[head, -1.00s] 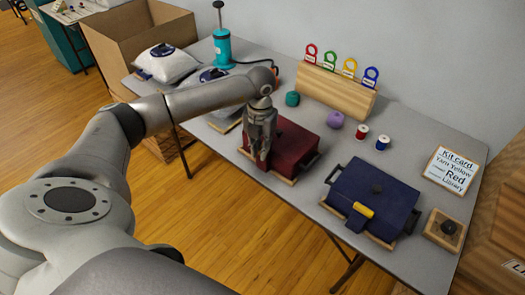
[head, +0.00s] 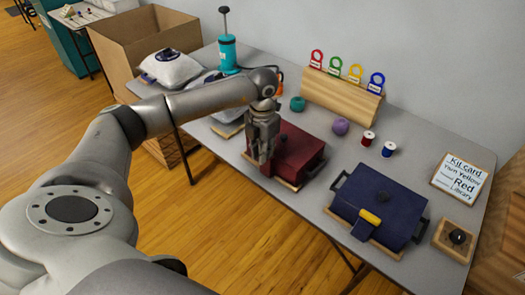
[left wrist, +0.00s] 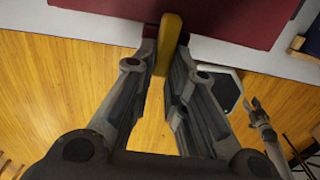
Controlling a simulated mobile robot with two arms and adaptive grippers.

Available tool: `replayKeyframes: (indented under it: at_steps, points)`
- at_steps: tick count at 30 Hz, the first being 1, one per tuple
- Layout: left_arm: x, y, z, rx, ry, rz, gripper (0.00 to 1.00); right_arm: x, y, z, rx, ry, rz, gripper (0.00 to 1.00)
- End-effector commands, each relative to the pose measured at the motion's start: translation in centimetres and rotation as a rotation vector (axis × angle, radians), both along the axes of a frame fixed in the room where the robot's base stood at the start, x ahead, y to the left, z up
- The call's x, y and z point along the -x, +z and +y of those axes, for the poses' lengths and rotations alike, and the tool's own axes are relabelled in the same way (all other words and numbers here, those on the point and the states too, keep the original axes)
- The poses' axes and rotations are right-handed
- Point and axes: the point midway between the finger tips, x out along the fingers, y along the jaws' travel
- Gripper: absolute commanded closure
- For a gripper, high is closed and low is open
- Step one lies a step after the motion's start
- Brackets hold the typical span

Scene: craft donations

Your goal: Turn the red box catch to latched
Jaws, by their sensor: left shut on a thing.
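The red box (head: 301,150) sits closed on the table, left of the blue box. Its catch is a yellow lever (left wrist: 168,42) at the box's front wall in the left wrist view. My left gripper (head: 262,155) is at the front of the red box and hides the catch in the head view. In the left wrist view its fingers (left wrist: 165,65) are shut on the yellow lever. The lever's exact angle is hard to judge. A small gripper, seemingly my right one (left wrist: 260,108), shows at the right of the left wrist view; its jaws are too small to judge.
A blue box (head: 382,200) with a yellow catch (head: 370,217) stands to the right. Behind are yarn balls (head: 341,126), thread spools (head: 367,138), a wooden tag rack (head: 340,96) and a kit card (head: 463,178). A cardboard box (head: 140,45) stands left of the table.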

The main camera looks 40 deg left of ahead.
Motion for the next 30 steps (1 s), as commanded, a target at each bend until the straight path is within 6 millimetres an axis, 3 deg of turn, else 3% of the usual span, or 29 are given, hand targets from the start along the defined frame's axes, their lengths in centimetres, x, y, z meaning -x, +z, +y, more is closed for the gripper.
replayKeyframes:
  at_steps: [3, 4, 9, 20, 23, 30]
  points:
    - [0.0, 0.1, 0.0, 0.000, 0.000, -0.002, 1.00, 0.0, 0.0, 0.0, 0.000, 0.000, 0.000, 0.60]
    - [0.0, 0.1, 0.0, 0.000, 0.000, -0.002, 0.85, 0.0, 0.0, 0.0, 0.000, 0.000, 0.000, 0.60]
    - [0.0, 0.0, 0.0, 0.000, 0.001, -0.002, 0.64, 0.0, 0.0, 0.0, 0.000, 0.000, 0.000, 0.60]
    - [-0.1, 0.4, 0.0, 0.000, 0.001, -0.002, 0.64, 0.0, 0.0, -0.1, 0.001, 0.001, 0.000, 0.60]
    - [-0.1, 1.5, 0.0, -0.001, 0.001, -0.003, 0.64, 0.0, 0.0, -0.1, 0.001, 0.001, 0.000, 0.60]
    - [-0.1, 6.6, 0.0, 0.001, 0.002, -0.006, 0.64, 0.0, 0.0, 0.0, 0.000, 0.000, 0.000, 0.60]
